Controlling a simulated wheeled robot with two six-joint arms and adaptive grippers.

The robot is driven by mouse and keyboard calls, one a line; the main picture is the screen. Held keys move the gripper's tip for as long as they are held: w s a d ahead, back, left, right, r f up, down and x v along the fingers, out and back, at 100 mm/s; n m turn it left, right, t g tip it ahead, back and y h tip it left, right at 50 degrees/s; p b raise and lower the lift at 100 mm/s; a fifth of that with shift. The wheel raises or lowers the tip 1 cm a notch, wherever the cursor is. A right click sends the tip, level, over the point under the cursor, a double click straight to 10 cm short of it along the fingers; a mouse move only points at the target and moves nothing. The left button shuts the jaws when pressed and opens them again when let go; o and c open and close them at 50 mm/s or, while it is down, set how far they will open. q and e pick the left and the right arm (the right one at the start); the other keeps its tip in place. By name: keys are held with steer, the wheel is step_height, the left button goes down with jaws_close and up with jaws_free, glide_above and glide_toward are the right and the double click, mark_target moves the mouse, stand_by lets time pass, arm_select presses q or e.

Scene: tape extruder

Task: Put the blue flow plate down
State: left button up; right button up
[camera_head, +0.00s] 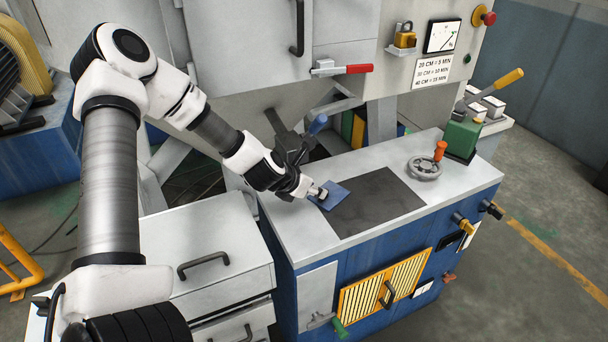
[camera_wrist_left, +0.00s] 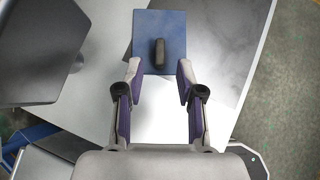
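The blue flow plate (camera_head: 336,193) lies on the light bench top at the left edge of the dark panel. In the left wrist view the plate (camera_wrist_left: 147,24) is a flat blue rectangle with a short dark handle (camera_wrist_left: 160,53) standing on it. My left gripper (camera_head: 319,194) is just at the plate's near left side. In the left wrist view its fingers (camera_wrist_left: 159,72) are spread apart, one on each side of the handle, with visible gaps and no contact. My right gripper is not in view.
The grey bench top (camera_head: 312,227) has a dark panel (camera_head: 378,203) in its middle. A handwheel with an orange knob (camera_head: 425,167) and a green box (camera_head: 462,139) stand to the right. A drawer cabinet (camera_head: 205,247) stands at left.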

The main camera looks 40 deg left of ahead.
arm_select(q)
steer(key=p+v, duration=0.4)
steer(key=v, duration=0.3)
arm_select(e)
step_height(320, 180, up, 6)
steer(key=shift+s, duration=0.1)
arm_select(q)
steer(key=shift+s, duration=0.1)
